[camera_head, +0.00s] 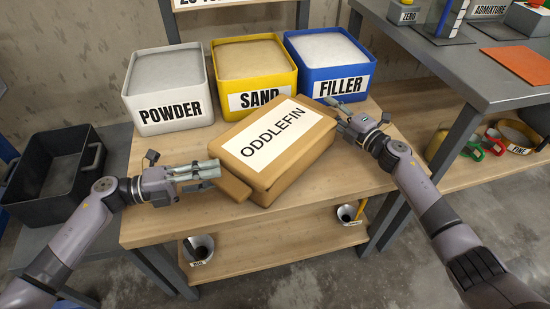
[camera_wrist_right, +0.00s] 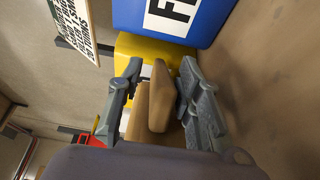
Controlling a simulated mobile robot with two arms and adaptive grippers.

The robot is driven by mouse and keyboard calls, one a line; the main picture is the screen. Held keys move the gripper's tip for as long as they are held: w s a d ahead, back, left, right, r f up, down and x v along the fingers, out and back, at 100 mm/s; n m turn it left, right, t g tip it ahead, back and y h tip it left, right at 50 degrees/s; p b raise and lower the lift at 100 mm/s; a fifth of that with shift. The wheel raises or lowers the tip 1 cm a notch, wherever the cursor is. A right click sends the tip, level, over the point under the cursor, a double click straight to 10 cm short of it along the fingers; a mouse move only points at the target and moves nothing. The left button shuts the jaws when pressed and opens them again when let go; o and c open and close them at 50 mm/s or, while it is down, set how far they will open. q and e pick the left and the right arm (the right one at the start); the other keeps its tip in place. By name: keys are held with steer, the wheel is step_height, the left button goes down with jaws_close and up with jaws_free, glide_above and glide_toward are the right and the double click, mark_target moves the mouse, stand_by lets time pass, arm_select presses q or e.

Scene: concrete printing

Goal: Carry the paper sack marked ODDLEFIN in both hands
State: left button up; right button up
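The tan paper sack marked ODDLEFIN (camera_head: 262,172) lies on the wooden table, label up, with a flap at its left end (camera_head: 232,188). My left gripper (camera_head: 217,168) is at the sack's left end, beside and above that flap. Its two fingers look apart, with no sack visible between them. My right gripper (camera_head: 338,108) is at the sack's right end. In the right wrist view its fingers (camera_wrist_right: 160,82) stand open on either side of the sack's right flap (camera_wrist_right: 160,97), with gaps showing. The sack's underside is hidden.
Behind the sack stand a white POWDER bin (camera_head: 170,112), a yellow SAND bin (camera_head: 230,101) and a blue FILLER bin (camera_head: 344,87). A black crate (camera_head: 30,205) is at the left. A grey-topped bench (camera_head: 450,60) is at the right. The table front (camera_head: 180,225) is mostly clear.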

arm_select(q)
steer(key=v, duration=1.2)
arm_select(e)
steer(key=v, duration=1.2)
arm_select(q)
steer(key=shift+s, duration=0.1)
arm_select(e)
steer(key=shift+f, duration=0.1)
